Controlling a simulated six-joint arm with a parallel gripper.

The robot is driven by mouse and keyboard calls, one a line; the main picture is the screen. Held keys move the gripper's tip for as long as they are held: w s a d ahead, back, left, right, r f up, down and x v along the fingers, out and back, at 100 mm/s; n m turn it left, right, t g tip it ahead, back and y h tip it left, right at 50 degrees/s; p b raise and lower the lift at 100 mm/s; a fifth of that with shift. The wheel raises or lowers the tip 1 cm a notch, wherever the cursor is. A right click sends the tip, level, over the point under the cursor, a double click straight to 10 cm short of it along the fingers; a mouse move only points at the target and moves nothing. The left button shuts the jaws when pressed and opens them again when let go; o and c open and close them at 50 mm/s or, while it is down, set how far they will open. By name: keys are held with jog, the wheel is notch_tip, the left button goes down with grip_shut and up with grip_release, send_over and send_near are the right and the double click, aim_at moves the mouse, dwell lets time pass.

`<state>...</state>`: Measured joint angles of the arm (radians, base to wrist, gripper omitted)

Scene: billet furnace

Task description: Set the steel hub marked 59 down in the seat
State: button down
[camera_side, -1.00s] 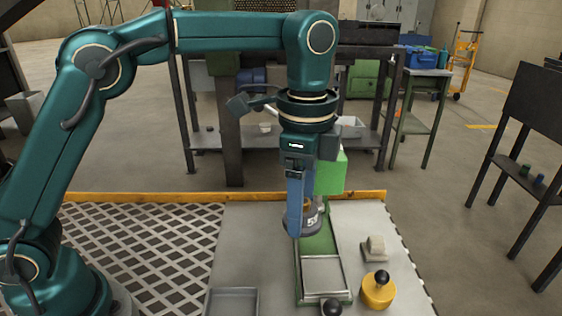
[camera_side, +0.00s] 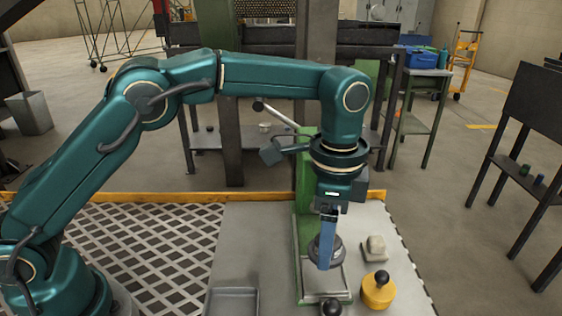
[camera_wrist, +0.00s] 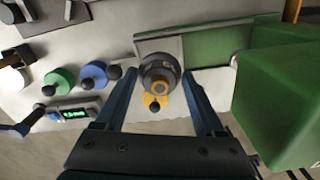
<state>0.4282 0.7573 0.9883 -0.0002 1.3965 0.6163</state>
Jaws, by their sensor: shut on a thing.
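The steel hub (camera_side: 338,252) is a dark grey round piece, held upright between the jaws of my gripper (camera_side: 326,252). Its number cannot be read now. The seat (camera_side: 338,287) is a square, grey-rimmed recess in the green press base. The hub is over the seat's back part in the side view and hides some of it; I cannot tell whether it touches. In the wrist view, the hub (camera_wrist: 152,66) shows as a ring with a bright centre between the two blue fingers, over the edge of the seat (camera_wrist: 143,44).
A yellow knobbed weight (camera_side: 377,294) and a pale block (camera_side: 375,248) stand right of the seat. A grey tray (camera_side: 232,300) lies to the left. The wrist view shows a big green block (camera_wrist: 280,105) close on the right, and green (camera_wrist: 62,79) and blue (camera_wrist: 93,73) knobbed pieces.

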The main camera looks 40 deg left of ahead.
aim_at(322, 275)
jog(key=shift+f, duration=2.45)
jog(key=shift+f, duration=0.15)
grip_release()
notch_tip(322, 275, up, 11)
jog(key=shift+w+r, duration=0.1)
jog(key=shift+w, duration=0.05)
jog(key=shift+r, duration=0.4)
jog(key=shift+a+r, duration=0.1)
jog(key=shift+r, duration=0.05)
